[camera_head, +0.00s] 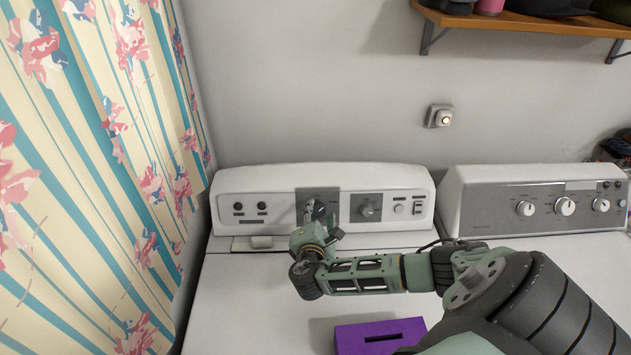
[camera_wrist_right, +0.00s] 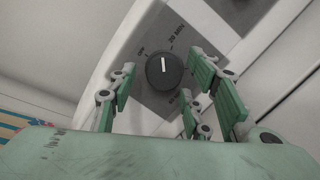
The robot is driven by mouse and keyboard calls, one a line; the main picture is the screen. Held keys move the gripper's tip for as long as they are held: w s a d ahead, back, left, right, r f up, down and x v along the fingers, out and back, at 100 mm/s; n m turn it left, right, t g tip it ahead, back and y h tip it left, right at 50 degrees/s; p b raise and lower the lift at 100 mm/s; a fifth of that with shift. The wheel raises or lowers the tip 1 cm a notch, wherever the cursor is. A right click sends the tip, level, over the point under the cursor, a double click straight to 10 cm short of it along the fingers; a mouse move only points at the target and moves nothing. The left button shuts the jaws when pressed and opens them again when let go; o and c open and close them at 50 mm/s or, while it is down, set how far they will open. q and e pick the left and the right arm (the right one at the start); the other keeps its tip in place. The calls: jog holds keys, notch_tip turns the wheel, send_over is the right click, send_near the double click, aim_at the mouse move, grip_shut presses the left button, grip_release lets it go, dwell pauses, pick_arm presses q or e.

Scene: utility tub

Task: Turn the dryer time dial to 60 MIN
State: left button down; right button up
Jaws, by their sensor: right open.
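The dryer time dial (camera_wrist_right: 165,70) is a dark round knob with a white pointer mark, on a grey plate with printed labels. In the right wrist view the mark points roughly upward in the picture, and a "20 MIN" label shows just above and to the right. In the head view my right gripper (camera_head: 319,212) is at the panel's left grey plate (camera_head: 317,194) and mostly covers the dial. My left gripper is not in view.
The white dryer's control panel (camera_head: 230,183) has another knob (camera_head: 367,209) to the right. A second machine (camera_head: 540,186) with several knobs stands at right. A purple box (camera_head: 350,341) sits on the dryer top. A striped curtain (camera_head: 95,150) hangs at left; a shelf (camera_head: 530,22) is above right.

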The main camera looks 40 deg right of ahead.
jog(key=shift+w+d+f, duration=0.15)
jog(key=shift+w+d, duration=0.25)
jog(key=shift+d, duration=0.05)
jog(key=shift+w, duration=0.1)
jog(key=c, duration=1.1)
